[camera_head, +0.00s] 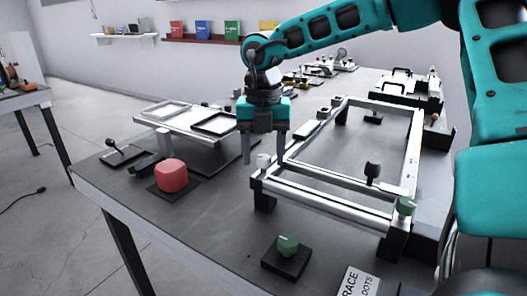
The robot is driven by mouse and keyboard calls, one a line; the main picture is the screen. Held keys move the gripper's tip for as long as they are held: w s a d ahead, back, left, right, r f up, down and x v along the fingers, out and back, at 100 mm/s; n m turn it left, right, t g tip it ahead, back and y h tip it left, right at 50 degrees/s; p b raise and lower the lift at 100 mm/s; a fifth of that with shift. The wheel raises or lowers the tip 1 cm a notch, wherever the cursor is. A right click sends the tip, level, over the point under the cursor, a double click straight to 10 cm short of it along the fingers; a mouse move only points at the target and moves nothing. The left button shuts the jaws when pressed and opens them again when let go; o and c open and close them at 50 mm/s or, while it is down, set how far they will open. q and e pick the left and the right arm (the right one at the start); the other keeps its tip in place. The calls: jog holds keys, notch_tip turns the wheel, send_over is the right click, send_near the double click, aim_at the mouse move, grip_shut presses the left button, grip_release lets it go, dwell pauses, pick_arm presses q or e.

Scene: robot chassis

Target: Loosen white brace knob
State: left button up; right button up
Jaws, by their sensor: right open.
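The white brace knob (263,160) sits at the left front corner of the pale metal frame (320,195) on the table. My right gripper (264,160) reaches in from the right and points down, with its fingers open. In the picture the knob shows between the two fingertips; I cannot tell whether either finger touches it. My left gripper is not in view.
A black knob (372,170) and a green knob (405,205) stand on the frame. A red block (171,175) and another green knob (288,244) sit on dark pads. A metal rack (190,125) is at left.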

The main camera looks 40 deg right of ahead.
jog(key=shift+c, duration=0.3)
jog(key=c, duration=1)
